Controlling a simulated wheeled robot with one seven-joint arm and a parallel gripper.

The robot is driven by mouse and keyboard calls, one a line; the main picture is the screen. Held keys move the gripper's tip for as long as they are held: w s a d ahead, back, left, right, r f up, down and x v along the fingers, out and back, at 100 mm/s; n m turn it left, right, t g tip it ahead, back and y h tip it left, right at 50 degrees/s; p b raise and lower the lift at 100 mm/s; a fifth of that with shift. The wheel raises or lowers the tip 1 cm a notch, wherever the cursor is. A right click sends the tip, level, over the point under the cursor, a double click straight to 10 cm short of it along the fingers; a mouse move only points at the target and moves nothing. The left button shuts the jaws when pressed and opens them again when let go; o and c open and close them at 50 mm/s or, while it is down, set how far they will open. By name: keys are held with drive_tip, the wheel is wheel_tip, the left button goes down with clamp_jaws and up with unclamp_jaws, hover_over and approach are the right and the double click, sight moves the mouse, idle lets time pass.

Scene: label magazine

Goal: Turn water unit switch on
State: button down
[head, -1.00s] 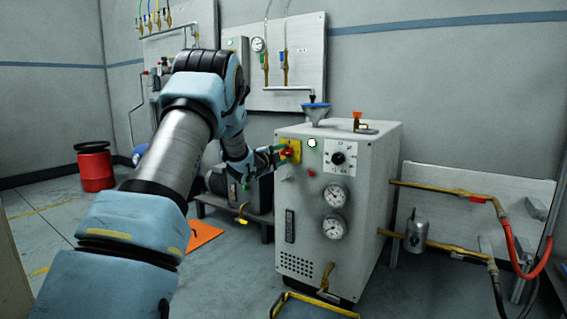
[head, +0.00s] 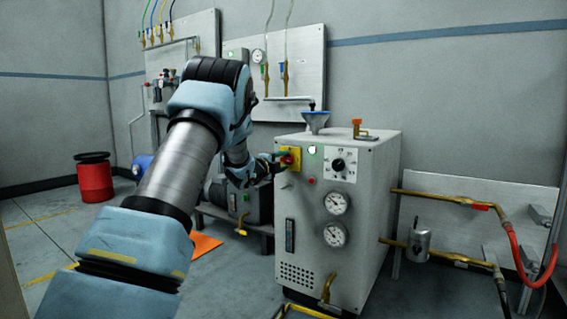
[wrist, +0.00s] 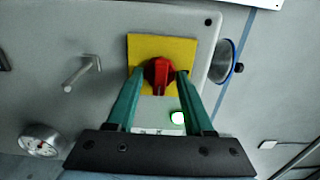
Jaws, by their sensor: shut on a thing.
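The water unit (head: 350,225) is a pale grey box in the middle right of the head view. Its switch is a red knob on a yellow plate (head: 297,160) at the upper left of its front. In the wrist view the red knob (wrist: 157,73) sits on the yellow plate (wrist: 176,50). My gripper (wrist: 158,80) has its two green fingers on either side of the knob, shut on it. In the head view my gripper (head: 280,160) reaches the plate from the left and partly hides the knob. A lamp beside the plate (wrist: 177,117) glows white-green.
A dial (head: 338,163), two gauges (head: 335,203) and a small red button are on the unit's front. A blue funnel (head: 315,121) stands on top. Pipes and a red hose (head: 515,255) are at right. A red drum (head: 95,180) stands far left.

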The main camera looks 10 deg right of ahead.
drive_tip(key=shift+c, duration=1.4)
unclamp_jaws()
drive_tip(key=p+v, duration=0.2)
drive_tip(key=v, duration=0.8)
drive_tip(key=shift+s+a, duration=0.3)
